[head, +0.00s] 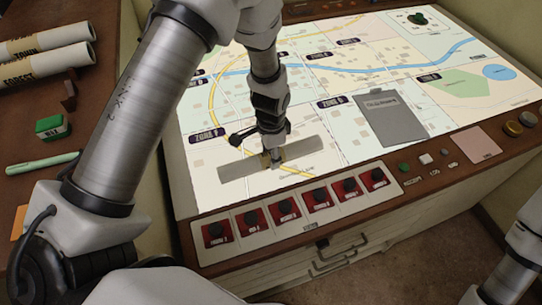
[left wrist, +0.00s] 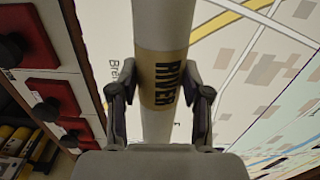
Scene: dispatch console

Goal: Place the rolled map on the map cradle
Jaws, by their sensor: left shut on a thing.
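The rolled map (head: 236,168) is a pale grey roll above the lit map table top (head: 345,150). In the left wrist view the roll (left wrist: 160,25) carries a yellow band reading RIVER and runs between the two fingers. My left gripper (head: 273,158) is shut on it near its middle. I cannot tell whether the roll touches the surface. Small dark brown supports (head: 68,103) stand on the wooden side desk at left; they may be the map cradle, but I cannot be sure. My right gripper is out of view.
Two other rolled maps, TOWN (head: 45,40) and FOREST (head: 45,66), lie on the side desk with a green block (head: 52,127) and a green marker (head: 42,163). Red switches (head: 268,220) line the console's front edge. A grey clipboard (head: 389,117) lies on the map table.

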